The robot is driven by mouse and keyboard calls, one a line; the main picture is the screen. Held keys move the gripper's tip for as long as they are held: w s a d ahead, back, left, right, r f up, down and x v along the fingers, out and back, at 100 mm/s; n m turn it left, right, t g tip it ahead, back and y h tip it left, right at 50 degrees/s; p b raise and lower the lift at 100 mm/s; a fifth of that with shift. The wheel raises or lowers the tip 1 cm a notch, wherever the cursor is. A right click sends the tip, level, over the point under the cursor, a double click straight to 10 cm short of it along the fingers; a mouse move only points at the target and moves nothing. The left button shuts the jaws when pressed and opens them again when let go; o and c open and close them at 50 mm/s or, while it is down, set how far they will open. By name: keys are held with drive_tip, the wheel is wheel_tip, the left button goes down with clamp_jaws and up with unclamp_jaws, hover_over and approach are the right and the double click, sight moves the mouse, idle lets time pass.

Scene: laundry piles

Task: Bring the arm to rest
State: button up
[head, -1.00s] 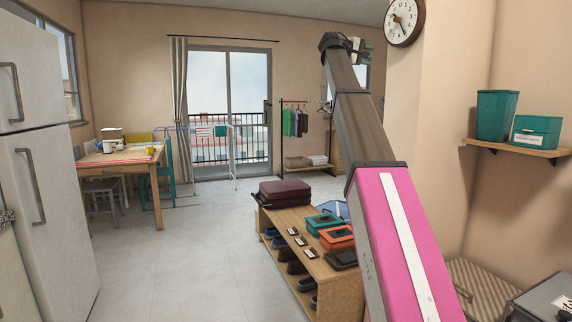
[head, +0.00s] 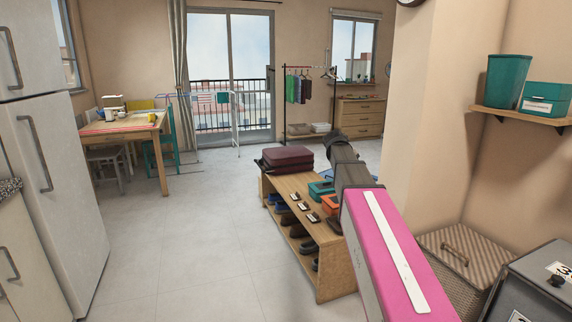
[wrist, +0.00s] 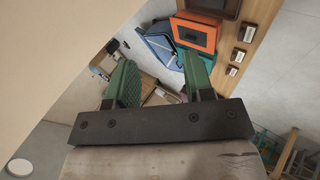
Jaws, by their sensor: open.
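My gripper (wrist: 158,88) shows in the wrist view with its two green-padded fingers spread apart and nothing between them. In the head view my arm reaches forward from the lower right, pink near me and dark further out. Its far end is beside the shoe bench, and the fingers are hidden there. In the wrist view the bench top (wrist: 232,72), an orange box (wrist: 196,36) and a blue item (wrist: 160,45) lie beyond the fingers. A beige wall surface (wrist: 60,45) fills the upper left of that view.
A wall corner (head: 430,110), a wicker hamper (head: 455,270) and a shelf (head: 515,113) stand at right. A fridge (head: 45,180) is at left. The floor (head: 190,240) between is clear.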

drive_tip(key=s+a+f+m+g+y, duration=0.2)
drive_tip(key=s+a+f+y, duration=0.1)
drive_tip(key=s+f, duration=1.2)
drive_tip(key=s+a+f+m+g+y, duration=0.1)
drive_tip(key=s+a+f+g+y, duration=0.2)
drive_tip(key=s+f, duration=1.2)
wheel_tip(320, 180, down, 3)
drive_tip(key=shift+a+r+m+y, duration=0.2)
drive_tip(key=shift+a+m+y, duration=0.15)
drive_tip(key=shift+a, duration=0.75)
drive_tip(key=shift+c, duration=0.5)
drive_tip(key=shift+a, duration=0.15)
